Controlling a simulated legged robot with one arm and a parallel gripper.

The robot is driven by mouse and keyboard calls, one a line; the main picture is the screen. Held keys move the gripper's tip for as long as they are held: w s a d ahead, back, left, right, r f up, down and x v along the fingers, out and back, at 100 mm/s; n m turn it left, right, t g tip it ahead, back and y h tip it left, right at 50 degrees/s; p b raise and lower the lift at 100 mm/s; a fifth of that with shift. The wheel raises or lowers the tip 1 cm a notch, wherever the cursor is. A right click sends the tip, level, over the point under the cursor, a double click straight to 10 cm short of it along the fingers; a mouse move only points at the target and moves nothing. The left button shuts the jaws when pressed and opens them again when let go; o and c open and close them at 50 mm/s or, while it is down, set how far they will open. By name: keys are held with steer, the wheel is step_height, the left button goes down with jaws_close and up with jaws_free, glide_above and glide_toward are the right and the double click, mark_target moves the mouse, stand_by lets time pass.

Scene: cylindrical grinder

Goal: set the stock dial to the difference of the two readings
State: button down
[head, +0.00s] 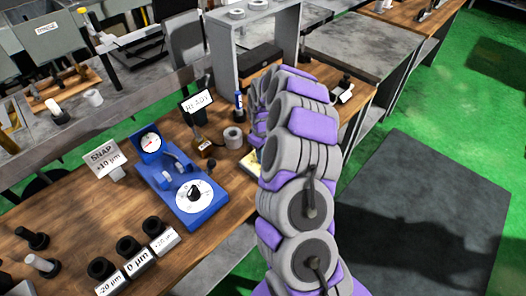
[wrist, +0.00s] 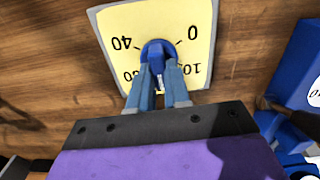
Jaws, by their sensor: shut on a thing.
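A yellow dial plate (wrist: 150,20) with a blue knob (wrist: 158,49) fills the upper middle of the wrist view. Its numbers appear upside down; 0 and 40 are legible, others are partly covered. My gripper (wrist: 161,66) is shut on the blue knob, one finger on each side. In the head view my arm hides the knob and most of the plate; only a yellow edge (head: 249,161) shows. A sign (head: 103,158) reads "SNAP +10 µm". A small screen (head: 197,104) appears to read "READY". I cannot make out a second reading.
A blue gauge stand (head: 168,184) carries a round indicator (head: 151,143) and a white dial (head: 207,194) with a black knob. Several labelled black pieces stand at the front of the wooden bench (head: 75,213). A grey ring (head: 233,138) stands near the screen.

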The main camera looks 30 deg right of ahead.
steer(key=shift+s+f, duration=0.1)
steer(key=shift+s, duration=0.05)
steer(key=shift+p, duration=0.35)
steer(key=shift+m+p, duration=0.3)
steer(key=shift+p, duration=0.05)
steer(key=c, duration=1.1)
jaws_free()
steer(key=shift+d, duration=0.1)
steer(key=shift+r+p, duration=1.4)
steer(key=shift+r, duration=7.25)
